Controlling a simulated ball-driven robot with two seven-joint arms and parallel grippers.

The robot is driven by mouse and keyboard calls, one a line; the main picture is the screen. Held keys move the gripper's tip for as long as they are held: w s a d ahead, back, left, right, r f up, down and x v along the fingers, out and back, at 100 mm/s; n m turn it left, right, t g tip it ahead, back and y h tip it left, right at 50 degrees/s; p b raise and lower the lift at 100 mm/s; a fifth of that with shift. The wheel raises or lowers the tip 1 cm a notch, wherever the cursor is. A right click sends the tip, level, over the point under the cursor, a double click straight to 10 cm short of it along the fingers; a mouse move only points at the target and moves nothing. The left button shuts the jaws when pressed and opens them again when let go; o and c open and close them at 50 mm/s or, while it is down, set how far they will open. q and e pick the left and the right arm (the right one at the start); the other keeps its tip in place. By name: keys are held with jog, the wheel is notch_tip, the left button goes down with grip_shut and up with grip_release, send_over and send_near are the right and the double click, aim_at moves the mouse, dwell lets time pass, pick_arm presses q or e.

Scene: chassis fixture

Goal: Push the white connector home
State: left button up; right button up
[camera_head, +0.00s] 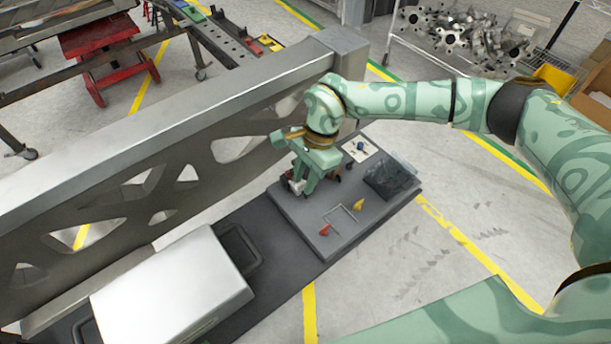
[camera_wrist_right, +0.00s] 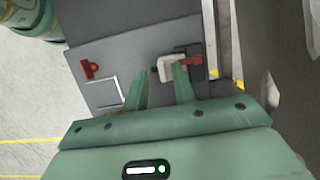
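The white connector (camera_head: 296,186) is at the left part of the grey fixture plate (camera_head: 290,215), partly hidden by my right gripper (camera_head: 306,184). In the right wrist view the white connector (camera_wrist_right: 168,64) lies beside a red part (camera_wrist_right: 192,62) on a dark block. My right gripper (camera_wrist_right: 160,78) has its two fingers apart. Its right finger overlaps the connector in the picture, and the left finger is clear of it. I cannot tell whether a finger touches it. My left gripper is not in view.
On the plate are a red piece (camera_head: 325,230), a yellow piece (camera_head: 358,205), a thin pale wire frame (camera_head: 341,214), a blue part (camera_head: 360,146) on a white pad and a dark bin (camera_head: 391,178). A tall metal chassis beam (camera_head: 215,110) stands close behind. A white box (camera_head: 170,290) is at lower left.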

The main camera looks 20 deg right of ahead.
aim_at(305, 181)
jog(key=shift+w+r, duration=0.15)
jog(key=shift+r, duration=0.05)
dwell(0.3)
jog(key=shift+w+r+p, duration=0.1)
jog(key=shift+r+p, duration=0.4)
jog(key=shift+r, duration=0.1)
jog(key=shift+r+p, duration=1.5)
jog(key=shift+r, duration=0.75)
jog(key=shift+f, duration=0.1)
